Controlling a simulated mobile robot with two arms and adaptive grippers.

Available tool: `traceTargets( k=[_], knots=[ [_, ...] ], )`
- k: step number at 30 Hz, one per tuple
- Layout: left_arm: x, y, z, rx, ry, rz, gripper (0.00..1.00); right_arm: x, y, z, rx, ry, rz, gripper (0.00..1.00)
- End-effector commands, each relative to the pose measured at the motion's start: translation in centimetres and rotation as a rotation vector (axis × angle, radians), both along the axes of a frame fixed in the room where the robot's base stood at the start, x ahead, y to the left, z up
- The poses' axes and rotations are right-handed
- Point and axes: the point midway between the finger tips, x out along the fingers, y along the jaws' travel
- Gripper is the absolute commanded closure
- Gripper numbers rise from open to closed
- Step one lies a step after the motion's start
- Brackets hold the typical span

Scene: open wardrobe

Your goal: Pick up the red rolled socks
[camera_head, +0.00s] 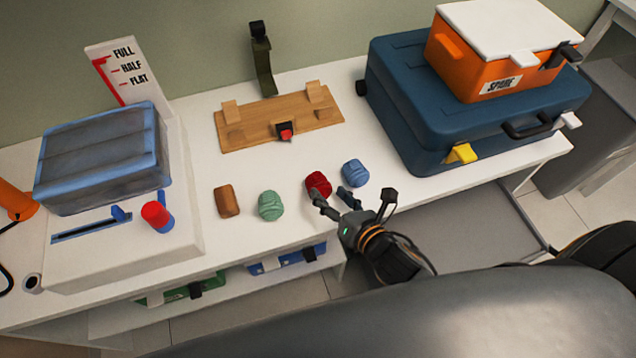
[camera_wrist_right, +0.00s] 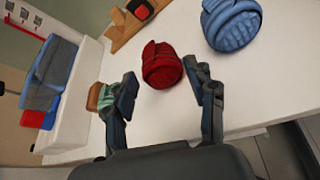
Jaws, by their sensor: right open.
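The red rolled socks (camera_head: 319,182) lie on the white table, in a row with other rolled socks. In the right wrist view the red rolled socks (camera_wrist_right: 161,65) sit ahead of the fingertips, roughly centred between them. My right gripper (camera_head: 334,199) is open and at the near side of the red socks, with one finger overlapping their lower edge in the head view. I cannot tell whether a finger touches the socks. My left gripper is not in view.
Blue rolled socks (camera_head: 355,172) lie close to the right of the red ones; green (camera_head: 270,205) and brown (camera_head: 227,201) rolls lie to the left. A wooden board (camera_head: 250,120) is behind. A blue suitcase (camera_head: 400,120) bearing an orange box (camera_head: 480,60) stands right.

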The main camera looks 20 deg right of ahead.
Motion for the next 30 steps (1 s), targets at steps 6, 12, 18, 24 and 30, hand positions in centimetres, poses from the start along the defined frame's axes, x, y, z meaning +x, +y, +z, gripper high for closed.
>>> traceTargets(
  k=[6, 12, 18, 24, 30],
  knots=[
    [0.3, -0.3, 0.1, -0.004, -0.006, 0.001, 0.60, 3.1, 0.9, -1.2, 0.004, -0.001, -0.001, 0.44],
    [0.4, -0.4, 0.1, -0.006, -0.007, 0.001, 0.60, 4.0, 1.2, -1.7, 0.002, 0.000, 0.000, 0.44],
    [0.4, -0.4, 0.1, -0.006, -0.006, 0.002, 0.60, 4.0, 1.2, -1.7, 0.002, 0.000, 0.000, 0.53],
    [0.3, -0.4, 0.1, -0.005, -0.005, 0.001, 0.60, 3.9, 1.2, -1.7, 0.002, 0.000, 0.000, 0.86],
    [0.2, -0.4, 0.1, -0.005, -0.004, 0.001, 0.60, 4.0, 1.1, -1.7, 0.002, 0.000, 0.000, 0.86]
  ],
)
